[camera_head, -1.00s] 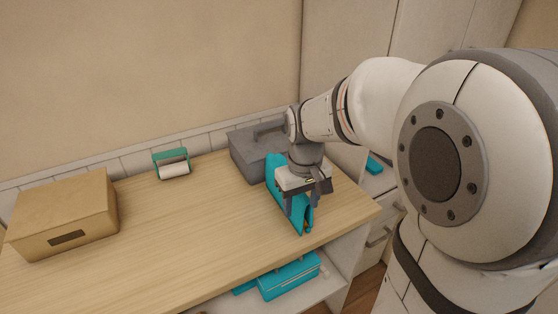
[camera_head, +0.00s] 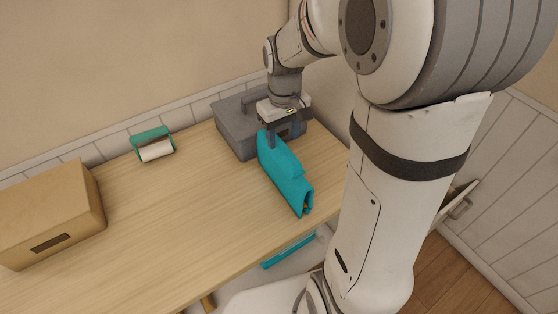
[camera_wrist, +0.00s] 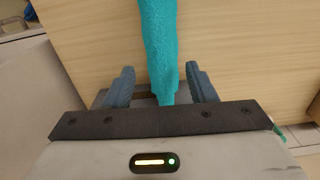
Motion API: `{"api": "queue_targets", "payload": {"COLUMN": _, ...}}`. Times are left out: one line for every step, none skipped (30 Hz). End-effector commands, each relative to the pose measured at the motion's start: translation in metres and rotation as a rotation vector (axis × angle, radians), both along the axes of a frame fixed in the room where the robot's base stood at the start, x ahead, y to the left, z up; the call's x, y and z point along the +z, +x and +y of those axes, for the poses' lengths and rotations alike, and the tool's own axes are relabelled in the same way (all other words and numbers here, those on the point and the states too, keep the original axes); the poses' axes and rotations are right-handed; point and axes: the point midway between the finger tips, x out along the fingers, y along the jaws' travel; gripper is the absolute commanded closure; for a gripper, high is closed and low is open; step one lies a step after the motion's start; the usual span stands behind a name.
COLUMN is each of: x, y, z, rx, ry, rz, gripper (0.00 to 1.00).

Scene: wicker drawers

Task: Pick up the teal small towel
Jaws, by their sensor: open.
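The teal small towel (camera_head: 286,178) lies on the wooden tabletop near its right end, as a long folded form running from the grey box toward the front edge. My gripper (camera_head: 283,137) is open at the towel's far end, beside the grey box. In the wrist view the towel (camera_wrist: 160,40) runs between my two spread fingers (camera_wrist: 160,72), with a visible gap on each side. I cannot tell how far the fingers reach down beside it.
A grey lidded box (camera_head: 235,125) stands close behind my gripper. A teal-framed holder with a white roll (camera_head: 155,149) is at the back, and a tan box (camera_head: 50,220) is at the left. Another teal item (camera_head: 289,252) lies below the tabletop. The tabletop's middle is clear.

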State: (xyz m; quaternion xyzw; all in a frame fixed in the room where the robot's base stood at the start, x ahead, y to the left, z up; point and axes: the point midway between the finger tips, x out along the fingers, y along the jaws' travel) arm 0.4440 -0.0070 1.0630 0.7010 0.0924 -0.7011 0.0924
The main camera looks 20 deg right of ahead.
Motion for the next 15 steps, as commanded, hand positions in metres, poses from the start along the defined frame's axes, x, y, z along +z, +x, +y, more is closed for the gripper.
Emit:
{"api": "queue_targets", "payload": {"x": -0.006, "y": -0.001, "z": 0.001, "rx": 0.002, "ry": 0.000, "rz": 0.003, "gripper": 0.49}}
{"api": "queue_targets", "payload": {"x": -0.009, "y": -0.001, "z": 0.001, "rx": 0.004, "ry": 0.000, "rz": 0.004, "gripper": 0.49}}
{"api": "queue_targets", "payload": {"x": -0.013, "y": -0.001, "z": 0.002, "rx": 0.005, "ry": 0.000, "rz": 0.004, "gripper": 0.49}}
{"api": "queue_targets", "payload": {"x": -0.017, "y": -0.002, "z": 0.002, "rx": 0.006, "ry": 0.000, "rz": 0.004, "gripper": 0.49}}
{"api": "queue_targets", "payload": {"x": -0.021, "y": -0.002, "z": 0.002, "rx": 0.006, "ry": 0.000, "rz": 0.005, "gripper": 0.49}}
{"api": "queue_targets", "payload": {"x": -0.027, "y": -0.003, "z": 0.002, "rx": 0.007, "ry": 0.000, "rz": 0.006, "gripper": 0.49}}
{"api": "queue_targets", "payload": {"x": -0.032, "y": -0.003, "z": 0.003, "rx": 0.008, "ry": 0.000, "rz": 0.005, "gripper": 0.49}}
{"api": "queue_targets", "payload": {"x": -0.037, "y": -0.004, "z": 0.003, "rx": 0.008, "ry": 0.000, "rz": 0.006, "gripper": 0.49}}
{"api": "queue_targets", "payload": {"x": -0.044, "y": -0.004, "z": 0.003, "rx": 0.009, "ry": 0.000, "rz": 0.005, "gripper": 0.49}}
{"api": "queue_targets", "payload": {"x": -0.048, "y": -0.004, "z": 0.003, "rx": 0.009, "ry": 0.000, "rz": 0.005, "gripper": 0.49}}
{"api": "queue_targets", "payload": {"x": -0.051, "y": -0.003, "z": 0.003, "rx": 0.010, "ry": 0.000, "rz": 0.003, "gripper": 0.49}}
{"api": "queue_targets", "payload": {"x": -0.054, "y": -0.003, "z": 0.003, "rx": 0.010, "ry": 0.000, "rz": 0.003, "gripper": 0.49}}
{"api": "queue_targets", "payload": {"x": -0.057, "y": -0.003, "z": 0.003, "rx": 0.010, "ry": -0.001, "rz": 0.002, "gripper": 0.49}}
{"api": "queue_targets", "payload": {"x": -0.058, "y": -0.003, "z": 0.004, "rx": 0.010, "ry": 0.000, "rz": 0.001, "gripper": 0.49}}
{"api": "queue_targets", "payload": {"x": -0.059, "y": -0.003, "z": 0.004, "rx": 0.011, "ry": 0.000, "rz": 0.001, "gripper": 0.49}}
